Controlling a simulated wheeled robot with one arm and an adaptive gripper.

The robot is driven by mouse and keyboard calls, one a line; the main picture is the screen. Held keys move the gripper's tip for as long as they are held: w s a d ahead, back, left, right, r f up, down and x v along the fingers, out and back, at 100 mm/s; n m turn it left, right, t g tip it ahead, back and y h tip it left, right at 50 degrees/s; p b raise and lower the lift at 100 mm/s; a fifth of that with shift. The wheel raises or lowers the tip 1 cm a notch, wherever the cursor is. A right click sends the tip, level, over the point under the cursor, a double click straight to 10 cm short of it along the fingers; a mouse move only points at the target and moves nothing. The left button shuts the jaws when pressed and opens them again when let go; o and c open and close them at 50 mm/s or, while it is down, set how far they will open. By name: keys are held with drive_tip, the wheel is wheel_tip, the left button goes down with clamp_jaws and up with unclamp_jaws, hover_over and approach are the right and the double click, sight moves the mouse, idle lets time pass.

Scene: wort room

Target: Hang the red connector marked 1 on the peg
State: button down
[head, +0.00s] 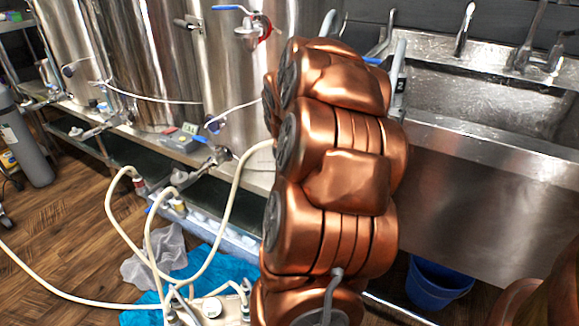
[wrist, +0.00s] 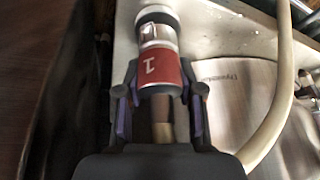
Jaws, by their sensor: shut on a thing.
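The red connector (wrist: 160,74) carries a white 1 and has a silver metal neck and a dark and pale end at the top of the wrist view. My gripper (wrist: 159,95) is shut on it, with one finger on each side of the red band. In the head view my copper-coloured arm stands in the middle and hides the gripper and the connector. I cannot make out the peg for certain in either view.
A cream hose (wrist: 285,85) curves down the right of the wrist view. In the head view, steel tanks (head: 150,70) stand at the left and a steel sink (head: 480,90) at the right. Cream hoses (head: 232,195) loop at the left. A blue bucket (head: 435,284) stands under the sink.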

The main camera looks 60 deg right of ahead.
drive_tip(key=shift+f, duration=0.45)
drive_tip(key=c, duration=0.7)
unclamp_jaws()
drive_tip(key=shift+o, duration=0.2)
drive_tip(key=v, duration=1.2)
